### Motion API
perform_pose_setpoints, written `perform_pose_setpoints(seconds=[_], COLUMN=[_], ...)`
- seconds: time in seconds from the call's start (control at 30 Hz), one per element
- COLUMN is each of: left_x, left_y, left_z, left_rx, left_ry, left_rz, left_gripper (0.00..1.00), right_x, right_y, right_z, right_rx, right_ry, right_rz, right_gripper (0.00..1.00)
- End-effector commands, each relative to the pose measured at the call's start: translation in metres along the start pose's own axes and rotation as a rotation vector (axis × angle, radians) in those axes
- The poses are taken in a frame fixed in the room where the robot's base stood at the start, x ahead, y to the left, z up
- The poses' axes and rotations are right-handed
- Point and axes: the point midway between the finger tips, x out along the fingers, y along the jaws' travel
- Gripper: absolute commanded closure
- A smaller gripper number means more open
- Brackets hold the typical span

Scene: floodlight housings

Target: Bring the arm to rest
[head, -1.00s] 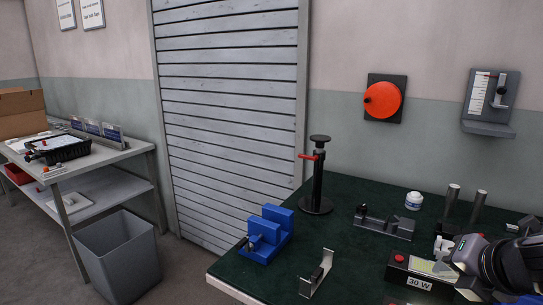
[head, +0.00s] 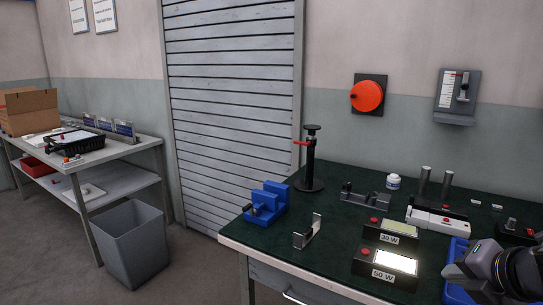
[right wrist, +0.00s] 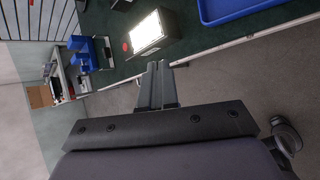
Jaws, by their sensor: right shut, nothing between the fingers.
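My right arm and gripper (head: 455,271) come in at the lower right of the head view, over the front right part of the green workbench (head: 300,260). In the right wrist view the two fingers of the right gripper (right wrist: 158,66) lie together, shut, with nothing between them. They point toward the bench's front edge and seem clear of everything. My left gripper is in neither view.
Near my right gripper are a blue tray (head: 458,297), a lit 50 W box (head: 384,268) and a 30 W box (head: 391,234). A blue vise (head: 268,203), metal bracket (head: 308,232) and black stand (head: 311,165) are farther left. A grey bin (head: 130,245) stands on the floor.

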Motion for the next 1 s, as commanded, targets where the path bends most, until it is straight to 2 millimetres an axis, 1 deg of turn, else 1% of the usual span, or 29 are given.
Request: perform_pose_setpoints(seconds=[0.03, 0.1, 0.17, 0.23, 0.37, 0.47, 0.6, 0.67, 0.77, 0.9, 0.97, 1.0], left_x=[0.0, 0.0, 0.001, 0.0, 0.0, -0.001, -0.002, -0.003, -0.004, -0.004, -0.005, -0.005], left_y=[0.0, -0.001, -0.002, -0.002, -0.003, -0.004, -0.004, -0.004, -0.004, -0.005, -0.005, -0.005], left_z=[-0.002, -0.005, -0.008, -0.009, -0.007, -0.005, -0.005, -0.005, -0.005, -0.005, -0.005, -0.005], left_rx=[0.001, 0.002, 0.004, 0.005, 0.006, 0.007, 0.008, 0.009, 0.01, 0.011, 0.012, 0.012], left_ry=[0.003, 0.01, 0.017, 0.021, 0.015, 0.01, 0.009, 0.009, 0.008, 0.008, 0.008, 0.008], left_rz=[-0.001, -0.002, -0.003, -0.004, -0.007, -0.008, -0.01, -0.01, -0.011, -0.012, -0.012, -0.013], left_gripper=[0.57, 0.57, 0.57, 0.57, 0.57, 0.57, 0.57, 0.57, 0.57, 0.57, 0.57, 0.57], right_x=[0.002, 0.005, 0.008, 0.012, 0.02, 0.026, 0.035, 0.039, 0.045, 0.053, 0.056, 0.059], right_y=[-0.01, -0.023, -0.035, -0.051, -0.084, -0.109, -0.142, -0.155, -0.176, -0.199, -0.207, -0.212], right_z=[0.004, 0.008, 0.011, 0.013, 0.011, 0.004, -0.012, -0.022, -0.042, -0.075, -0.092, -0.103], right_rx=[0.059, 0.138, 0.211, 0.302, 0.48, 0.618, 0.807, 0.886, 1.02, 1.206, 1.285, 1.337], right_ry=[0.001, 0.002, 0.003, 0.004, 0.007, 0.01, 0.016, 0.02, 0.027, 0.039, 0.045, 0.049], right_rz=[0.005, 0.014, 0.024, 0.033, 0.049, 0.059, 0.068, 0.072, 0.075, 0.078, 0.078, 0.078], right_gripper=[1.0, 1.0, 1.0, 1.0, 1.0, 1.0, 1.0, 1.0, 1.0, 1.0, 1.0, 1.0])
